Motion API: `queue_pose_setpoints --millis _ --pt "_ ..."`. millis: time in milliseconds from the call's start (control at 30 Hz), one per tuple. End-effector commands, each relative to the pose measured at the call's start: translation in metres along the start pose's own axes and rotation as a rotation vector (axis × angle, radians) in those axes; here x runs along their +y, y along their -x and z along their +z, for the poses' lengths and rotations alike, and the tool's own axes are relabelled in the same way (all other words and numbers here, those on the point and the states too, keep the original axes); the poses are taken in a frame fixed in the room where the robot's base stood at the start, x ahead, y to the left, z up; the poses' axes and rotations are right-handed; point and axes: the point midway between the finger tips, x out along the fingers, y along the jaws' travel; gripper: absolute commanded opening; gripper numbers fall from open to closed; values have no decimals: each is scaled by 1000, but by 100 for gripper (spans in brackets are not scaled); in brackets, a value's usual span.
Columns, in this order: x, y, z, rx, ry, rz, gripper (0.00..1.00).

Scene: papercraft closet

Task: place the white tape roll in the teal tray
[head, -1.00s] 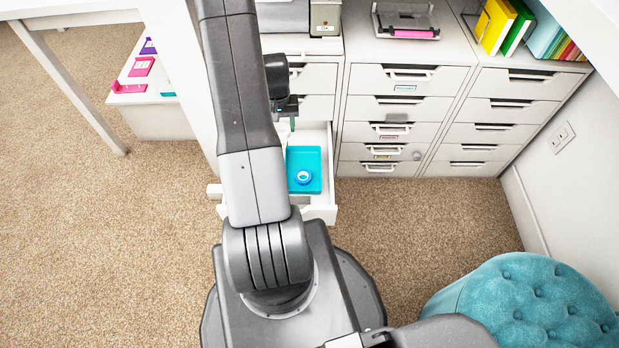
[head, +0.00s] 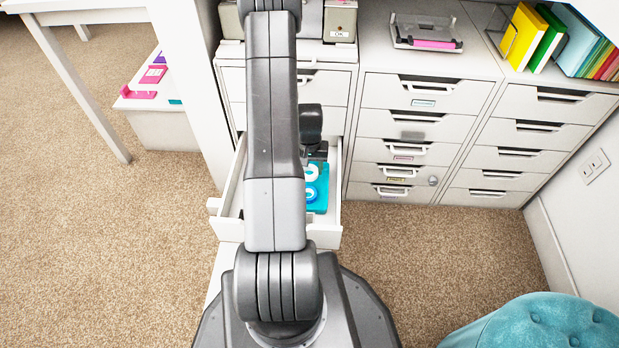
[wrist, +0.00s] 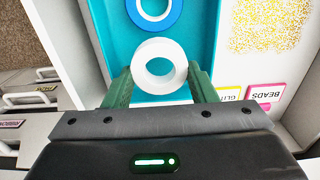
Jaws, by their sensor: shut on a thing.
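The white tape roll (wrist: 159,46) sits between the two green fingers of my gripper (wrist: 162,82) in the wrist view, with teal showing through its hole. The roll also shows in the head view (head: 313,166). My gripper is shut on it, over the teal tray (wrist: 205,30). I cannot tell whether the roll touches the tray floor. A blue tape roll (wrist: 154,27) with a white core lies in the tray, right beside the white one. In the head view the tray (head: 323,196) is partly hidden behind my arm.
The tray is in an open white drawer (head: 334,212). Labels for beads (wrist: 264,98) and glitter (wrist: 229,92) lie right of the tray in the wrist view. Closed drawer cabinets (head: 407,125) stand to the right. A teal tufted stool (head: 545,325) is at the lower right.

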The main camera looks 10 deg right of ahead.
Motion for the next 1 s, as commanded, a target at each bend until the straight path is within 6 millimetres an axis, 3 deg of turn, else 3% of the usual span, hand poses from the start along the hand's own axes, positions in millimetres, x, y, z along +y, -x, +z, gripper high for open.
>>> queue_pose_setpoints --millis 267,633,667,767,1000 --pt "0 -36 0 -1 0 0 30" --pt "0 -40 0 0 0 0 30" --pt "0 -40 0 0 0 0 54" --pt "0 -39 0 0 0 0 73" --pt "0 -39 0 0 0 0 73"
